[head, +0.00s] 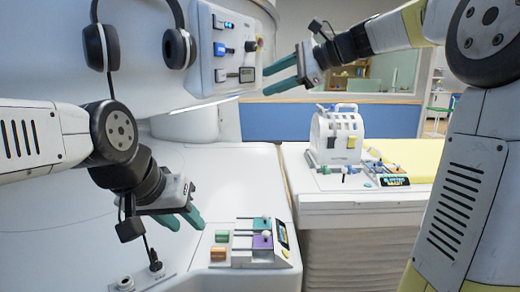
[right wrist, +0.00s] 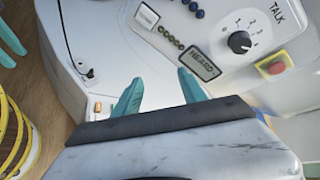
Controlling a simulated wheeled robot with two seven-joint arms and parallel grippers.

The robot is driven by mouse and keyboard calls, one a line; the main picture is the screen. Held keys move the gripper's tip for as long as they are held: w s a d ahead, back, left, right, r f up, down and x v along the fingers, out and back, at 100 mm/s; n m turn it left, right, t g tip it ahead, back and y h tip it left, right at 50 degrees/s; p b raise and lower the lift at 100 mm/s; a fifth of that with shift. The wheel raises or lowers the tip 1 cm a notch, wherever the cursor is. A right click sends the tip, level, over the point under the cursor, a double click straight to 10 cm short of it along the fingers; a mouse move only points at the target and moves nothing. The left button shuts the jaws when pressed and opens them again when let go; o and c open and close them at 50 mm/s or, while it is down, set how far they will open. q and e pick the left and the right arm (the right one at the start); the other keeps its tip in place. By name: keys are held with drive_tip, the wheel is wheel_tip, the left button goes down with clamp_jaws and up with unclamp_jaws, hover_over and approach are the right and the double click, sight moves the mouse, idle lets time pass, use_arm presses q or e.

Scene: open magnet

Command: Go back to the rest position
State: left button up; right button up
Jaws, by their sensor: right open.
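My right gripper (head: 266,80) reaches in from the upper right of the head view, with its teal fingers spread and nothing between them. It is in front of the upright control panel (head: 225,28), close to the small display (head: 247,75). In the right wrist view its two fingers (right wrist: 160,90) are apart, with a display reading "HEARD" (right wrist: 198,65) just beyond the right one. I cannot tell whether they touch the panel. My left gripper (head: 182,220) is low over the white bench (head: 225,175), left of a small control box (head: 248,243). Its teal fingers are apart and empty.
Headphones (head: 140,45) hang on the white housing at the upper left. A white machine (head: 337,135) stands on the far bench beside a yellow pad (head: 410,155). A dial marked "TALK" (right wrist: 240,42) and a red button (right wrist: 276,67) show in the right wrist view.

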drive_tip(key=s+d+f+n+h, duration=0.3)
drive_tip(key=s+f+n, duration=0.1)
drive_tip(key=s+f, duration=0.4)
drive_tip(key=s+d+f+n+h, duration=0.3)
drive_tip(key=s+d+f+n, duration=0.1)
drive_tip(key=s+f, duration=0.4)
drive_tip(key=s+d+f+n+h, duration=0.3)
drive_tip(key=s+f+n, duration=0.2)
drive_tip(key=s+f, duration=0.3)
drive_tip(key=shift+s+d+f+n+h, duration=0.3)
drive_tip(key=shift+s+f+n, duration=0.1)
drive_tip(key=shift+s, duration=0.3)
drive_tip(key=shift+a+r, duration=0.1)
